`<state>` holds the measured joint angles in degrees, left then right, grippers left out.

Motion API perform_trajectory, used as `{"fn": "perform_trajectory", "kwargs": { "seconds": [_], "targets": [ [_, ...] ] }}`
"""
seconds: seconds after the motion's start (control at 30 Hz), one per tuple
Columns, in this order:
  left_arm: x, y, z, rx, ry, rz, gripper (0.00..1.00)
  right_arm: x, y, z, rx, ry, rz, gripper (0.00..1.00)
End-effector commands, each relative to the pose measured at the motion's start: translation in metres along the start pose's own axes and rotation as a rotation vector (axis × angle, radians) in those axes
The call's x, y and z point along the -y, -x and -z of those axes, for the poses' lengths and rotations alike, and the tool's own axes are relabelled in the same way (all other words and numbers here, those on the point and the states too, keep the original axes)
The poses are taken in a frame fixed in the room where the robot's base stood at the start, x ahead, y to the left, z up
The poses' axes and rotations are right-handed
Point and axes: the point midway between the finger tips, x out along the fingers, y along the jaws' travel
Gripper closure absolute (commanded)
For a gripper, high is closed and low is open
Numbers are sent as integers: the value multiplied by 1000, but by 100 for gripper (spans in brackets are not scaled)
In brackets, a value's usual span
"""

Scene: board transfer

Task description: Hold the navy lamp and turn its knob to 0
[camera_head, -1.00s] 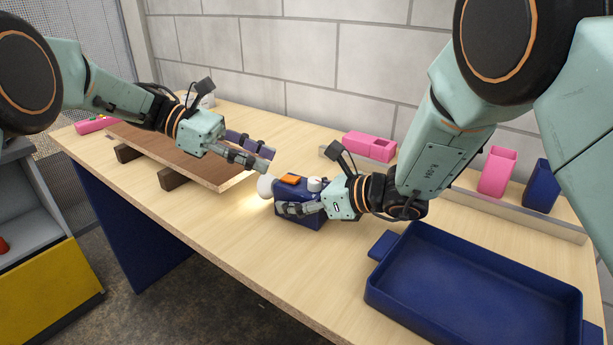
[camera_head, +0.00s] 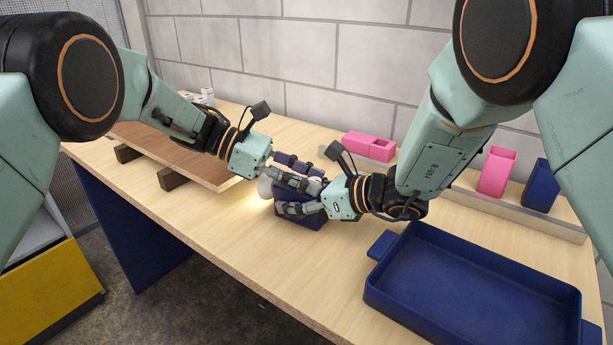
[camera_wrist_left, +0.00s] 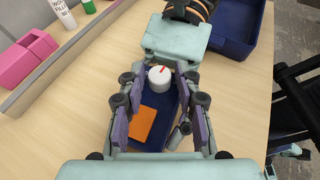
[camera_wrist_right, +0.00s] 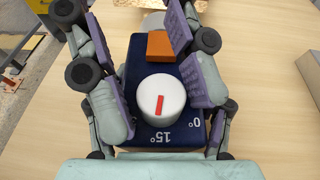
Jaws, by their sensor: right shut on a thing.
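The navy lamp (camera_head: 303,222) stands on the table with a lit white bulb (camera_head: 264,188) at its left end. It has an orange patch (camera_wrist_right: 160,45) and a white knob (camera_wrist_right: 161,99) on top. The knob's red mark (camera_wrist_right: 159,105) points roughly to the printed 15°, with 0° to its right, in the right wrist view. My right gripper (camera_head: 290,209) is shut on the lamp body, fingers along both sides. My left gripper (camera_wrist_left: 158,105) is open above the lamp, its fingers on either side of the knob and orange patch. I cannot tell whether they touch the knob.
A navy tray (camera_head: 374,292) lies at the front right. A brown board (camera_head: 190,160) rests on dark blocks at the left. A pink box (camera_head: 369,146), a pink cup (camera_head: 497,172) and a navy cup (camera_head: 541,186) stand at the back.

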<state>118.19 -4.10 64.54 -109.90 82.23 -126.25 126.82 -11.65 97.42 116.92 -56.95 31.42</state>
Motion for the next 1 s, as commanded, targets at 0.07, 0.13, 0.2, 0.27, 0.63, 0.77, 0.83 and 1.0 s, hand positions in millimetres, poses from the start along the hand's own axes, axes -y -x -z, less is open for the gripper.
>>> {"fn": "perform_trajectory", "kwargs": {
  "seconds": [0.07, 0.13, 0.2, 0.27, 0.63, 0.77, 0.83, 1.0],
  "targets": [
    [0, 0, 0, 0, 0, 0, 75, 0, 0, 0, 0, 0, 0, 73],
    [0, 0, 0, 0, 0, 0, 81, 0, 0, 0, 0, 0, 0, 73],
    [0, 0, 0, 0, 0, 0, 87, 0, 0, 0, 0, 0, 0, 73],
    [0, 0, 0, 0, 0, 0, 92, 0, 0, 0, 0, 0, 0, 73],
    [0, 1, -1, 2, 7, -17, 100, 0, 0, 0, 0, -1, 1, 73],
    [1, 0, -2, 4, 30, -70, 100, 0, 0, 0, 0, -1, 1, 73],
    [2, 0, -2, 4, 45, -105, 100, 0, 0, 0, 0, -1, 1, 73],
    [3, 0, -2, 5, 78, -187, 100, 0, 0, 0, 0, -1, 0, 73]
  ]
}}
